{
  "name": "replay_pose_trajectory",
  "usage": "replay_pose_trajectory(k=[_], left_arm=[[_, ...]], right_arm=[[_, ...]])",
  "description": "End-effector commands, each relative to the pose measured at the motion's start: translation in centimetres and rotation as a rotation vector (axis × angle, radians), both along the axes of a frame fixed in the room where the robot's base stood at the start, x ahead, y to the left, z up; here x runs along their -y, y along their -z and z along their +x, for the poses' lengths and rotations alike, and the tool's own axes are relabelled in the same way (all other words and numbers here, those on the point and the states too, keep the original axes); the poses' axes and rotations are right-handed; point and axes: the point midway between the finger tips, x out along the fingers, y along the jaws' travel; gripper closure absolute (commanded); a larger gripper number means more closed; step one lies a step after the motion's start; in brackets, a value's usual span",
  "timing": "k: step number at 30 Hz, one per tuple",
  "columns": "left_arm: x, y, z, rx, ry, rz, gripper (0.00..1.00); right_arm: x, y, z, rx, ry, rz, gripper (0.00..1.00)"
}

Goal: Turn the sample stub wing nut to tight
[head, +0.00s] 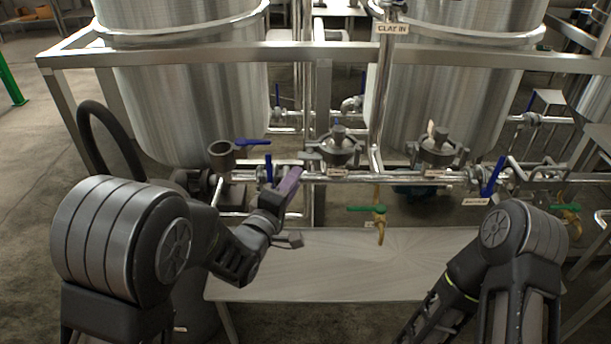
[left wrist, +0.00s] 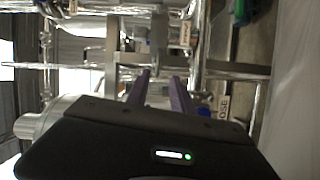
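Two round grey metal fittings stand on the pipe line, each with raised clamp parts: one at the middle (head: 338,148) and one farther right (head: 437,150). Small labels sit below them, too small to read, so I cannot tell which is the sample stub or its wing nut. My left gripper (head: 291,182) has purple fingers and is just left of and nearer than the middle fitting, apart from it. In the left wrist view its two fingers (left wrist: 162,82) stand apart with nothing between them; a grey metal part (left wrist: 158,35) lies ahead. The right gripper is out of view.
Blue-handled valves (head: 268,168) (head: 493,177) and a green-handled tap (head: 380,212) are on the pipes. An open grey cup (head: 222,155) is at the left. Two steel tanks (head: 190,90) (head: 450,85) stand behind a frame rail (head: 230,54). A bare metal shelf (head: 330,265) lies below.

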Motion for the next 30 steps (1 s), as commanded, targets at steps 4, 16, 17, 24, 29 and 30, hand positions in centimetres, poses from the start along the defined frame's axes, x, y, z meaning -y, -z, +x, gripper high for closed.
replay_pose_trajectory(k=[4,16,17,24,29,30], left_arm=[[0.1,-0.5,-0.1,-0.024,0.003,-0.117,0.72],[0.2,-0.3,0.1,-0.031,0.003,-0.124,0.72],[0.3,-0.3,0.3,-0.031,0.003,-0.124,0.72],[1.5,-0.3,3.0,-0.030,0.005,-0.121,0.72],[2.5,-0.2,5.3,-0.031,0.005,-0.120,0.72],[2.6,-0.3,5.8,-0.030,0.004,-0.121,0.72]], right_arm=[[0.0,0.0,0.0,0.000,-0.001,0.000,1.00],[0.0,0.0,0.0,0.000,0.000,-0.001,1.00],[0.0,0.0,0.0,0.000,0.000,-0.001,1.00],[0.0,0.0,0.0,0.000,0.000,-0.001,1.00],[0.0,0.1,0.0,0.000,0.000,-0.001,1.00],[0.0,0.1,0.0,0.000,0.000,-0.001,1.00]])
